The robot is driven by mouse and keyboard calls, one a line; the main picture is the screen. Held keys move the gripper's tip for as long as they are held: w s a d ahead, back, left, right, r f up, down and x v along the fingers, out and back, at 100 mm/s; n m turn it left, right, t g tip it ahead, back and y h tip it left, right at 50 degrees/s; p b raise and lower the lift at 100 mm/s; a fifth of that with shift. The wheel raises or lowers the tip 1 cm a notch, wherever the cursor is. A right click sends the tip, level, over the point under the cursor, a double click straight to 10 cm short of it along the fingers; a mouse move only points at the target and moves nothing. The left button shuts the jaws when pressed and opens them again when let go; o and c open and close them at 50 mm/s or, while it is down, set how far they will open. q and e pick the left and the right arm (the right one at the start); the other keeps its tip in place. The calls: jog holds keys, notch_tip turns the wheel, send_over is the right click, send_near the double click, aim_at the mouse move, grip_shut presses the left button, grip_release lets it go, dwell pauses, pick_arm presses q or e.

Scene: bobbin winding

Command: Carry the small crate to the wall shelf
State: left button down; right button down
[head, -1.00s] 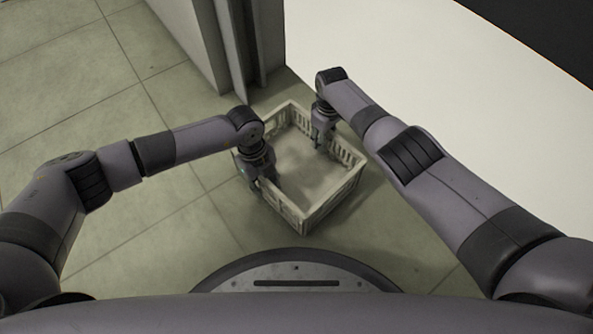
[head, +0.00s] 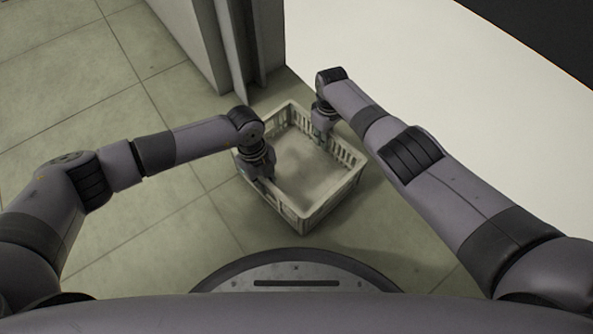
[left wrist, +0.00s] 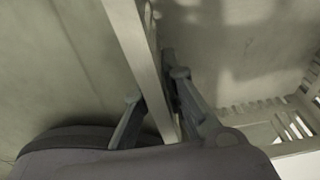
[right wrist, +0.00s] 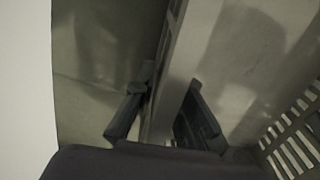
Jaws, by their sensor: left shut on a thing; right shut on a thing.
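The small crate (head: 331,211) is pale, open-topped and slatted, and looks empty. It is in the middle of the head view, in front of my base. My left gripper (head: 264,170) is at its left wall, and my right gripper (head: 322,134) is at its far right wall. In the left wrist view the fingers of my left gripper (left wrist: 154,112) are on both sides of a crate wall (left wrist: 133,45). In the right wrist view the fingers of my right gripper (right wrist: 163,112) straddle another wall (right wrist: 185,55). The wall shelf is not recognisable in these views.
A grey post or panel (head: 196,38) stands just beyond the crate. A large white surface (head: 480,130) fills the right side. Tiled floor (head: 95,110) is open to the left of the crate.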

pick_arm(q)
jog(key=shift+r, duration=0.1)
pick_arm(e)
jog(key=shift+r, duration=0.1)
dwell(0.4)
